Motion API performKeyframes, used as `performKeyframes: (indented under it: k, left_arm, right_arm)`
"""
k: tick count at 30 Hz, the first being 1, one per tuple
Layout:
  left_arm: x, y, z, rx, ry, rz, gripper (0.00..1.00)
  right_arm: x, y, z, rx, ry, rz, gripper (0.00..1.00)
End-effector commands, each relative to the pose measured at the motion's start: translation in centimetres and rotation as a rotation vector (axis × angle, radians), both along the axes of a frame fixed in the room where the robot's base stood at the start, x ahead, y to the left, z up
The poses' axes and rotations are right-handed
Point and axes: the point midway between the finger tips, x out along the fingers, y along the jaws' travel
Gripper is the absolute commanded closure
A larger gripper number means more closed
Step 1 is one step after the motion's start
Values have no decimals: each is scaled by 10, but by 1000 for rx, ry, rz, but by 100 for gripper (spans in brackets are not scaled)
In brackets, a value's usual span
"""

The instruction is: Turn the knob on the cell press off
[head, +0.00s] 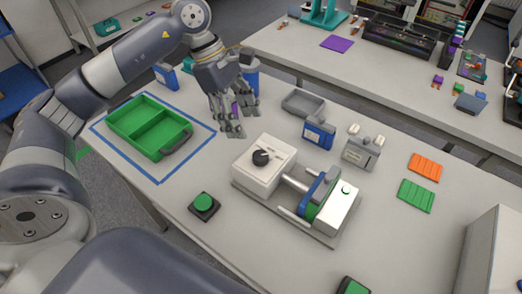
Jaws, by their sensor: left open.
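The cell press (318,193) stands on its plate in the middle of the near table. Its white box at the left end carries a black round knob (260,158) on top. My left gripper (234,122) hangs above the table, behind and to the left of the knob. Its fingers are open and point down, apart from the press. A small purple item (235,109) shows behind the fingers; I cannot tell how near it is. My right gripper is not in view.
A green divided tray (119,123) sits inside a blue taped outline at left. A green push button (204,202) is in front of the press. A grey tray (303,104), a blue box (318,134) and a grey device (361,153) stand behind it. Orange (425,167) and green (416,196) racks lie right.

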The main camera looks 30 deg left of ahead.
Motion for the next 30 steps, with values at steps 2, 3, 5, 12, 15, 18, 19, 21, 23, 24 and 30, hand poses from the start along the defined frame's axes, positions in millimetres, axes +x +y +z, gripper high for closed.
performKeyframes:
  k: [2,3,5,12,15,18,19,21,23,24,30]
  left_arm:
    - [-1,-3,-6,2,4,-2,45]
    - [-1,-5,-10,1,4,-2,45]
    - [-1,-9,-19,0,5,-3,45]
    - [0,-27,-61,-1,5,-2,45]
    - [0,-33,-75,-2,4,-2,45]
    - [1,-38,-87,-1,4,-2,45]
    - [1,-39,-89,-2,3,-1,45]
    - [2,-40,-93,-2,0,-1,45]
    - [2,-41,-96,-1,0,-1,45]
    - [2,-41,-96,-1,0,-1,45]
    - [2,-41,-97,-1,0,-1,45]
  right_arm:
    - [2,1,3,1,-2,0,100]
    - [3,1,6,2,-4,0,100]
    - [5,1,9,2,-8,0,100]
    - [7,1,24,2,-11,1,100]
    - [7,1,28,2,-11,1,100]
    - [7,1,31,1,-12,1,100]
    - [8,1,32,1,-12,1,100]
    - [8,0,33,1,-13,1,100]
    - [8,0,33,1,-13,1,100]
    - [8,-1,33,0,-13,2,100]
    - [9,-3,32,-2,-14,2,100]
